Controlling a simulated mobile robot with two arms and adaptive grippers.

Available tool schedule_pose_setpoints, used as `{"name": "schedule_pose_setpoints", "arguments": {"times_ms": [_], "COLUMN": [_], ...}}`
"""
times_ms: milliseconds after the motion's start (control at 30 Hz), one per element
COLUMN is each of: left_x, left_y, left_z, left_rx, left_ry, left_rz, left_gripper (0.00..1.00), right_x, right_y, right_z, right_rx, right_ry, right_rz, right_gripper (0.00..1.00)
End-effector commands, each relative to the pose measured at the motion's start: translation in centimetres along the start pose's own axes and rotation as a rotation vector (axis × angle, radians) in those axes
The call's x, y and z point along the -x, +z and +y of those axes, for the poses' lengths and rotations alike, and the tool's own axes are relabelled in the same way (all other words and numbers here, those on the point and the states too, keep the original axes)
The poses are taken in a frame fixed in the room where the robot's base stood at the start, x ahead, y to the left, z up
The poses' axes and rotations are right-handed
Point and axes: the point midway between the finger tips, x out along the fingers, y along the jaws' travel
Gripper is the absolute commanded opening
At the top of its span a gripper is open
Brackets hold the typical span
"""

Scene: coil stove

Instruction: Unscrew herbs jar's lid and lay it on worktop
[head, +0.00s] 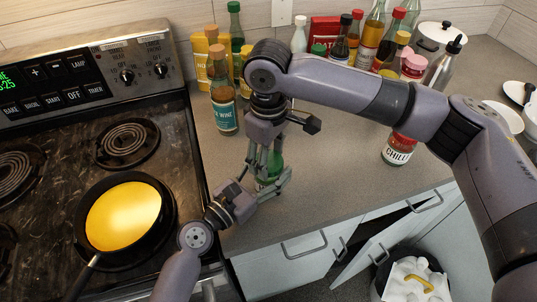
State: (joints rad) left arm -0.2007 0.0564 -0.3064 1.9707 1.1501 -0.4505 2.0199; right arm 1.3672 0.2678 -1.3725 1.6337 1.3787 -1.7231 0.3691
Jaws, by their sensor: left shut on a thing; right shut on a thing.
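The herbs jar (270,167) stands near the front of the worktop (325,180), right of the stove. Only green parts of it show between the fingers; its label and most of its body are hidden. My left gripper (273,184) comes in low from the front left and is shut on the jar. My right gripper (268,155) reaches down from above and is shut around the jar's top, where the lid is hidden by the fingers. I cannot tell whether the lid is loose.
The stove with a pan (155,218) is at left. A wine bottle (222,100) stands behind the grippers, several bottles are at the back. A chilli jar (396,151) stands at right under my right arm. Worktop between the grippers and chilli jar is clear. A bin (405,275) is below.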

Motion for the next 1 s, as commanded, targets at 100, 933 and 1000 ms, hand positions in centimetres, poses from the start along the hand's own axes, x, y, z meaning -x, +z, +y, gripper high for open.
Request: {"name": "schedule_pose_setpoints", "arguments": {"times_ms": [100,933,1000], "left_x": [0.0,0.01,0.01], "left_y": [-0.05,-0.07,-0.07], "left_z": [0.01,0.03,0.03], "left_rx": [-0.001,-0.001,-0.001], "left_ry": [0.0,0.001,0.0], "left_rz": [0.001,0.001,0.001], "left_gripper": [0.0,0.0,0.0], "right_x": [0.02,0.08,0.08], "right_y": [0.0,0.05,0.05], "right_z": [-0.09,-0.02,-0.04], "right_rx": [0.251,1.475,1.478], "right_ry": [-0.002,0.001,0.001], "right_rz": [0.001,0.002,0.002], "right_gripper": [0.19,0.19,0.19]}}
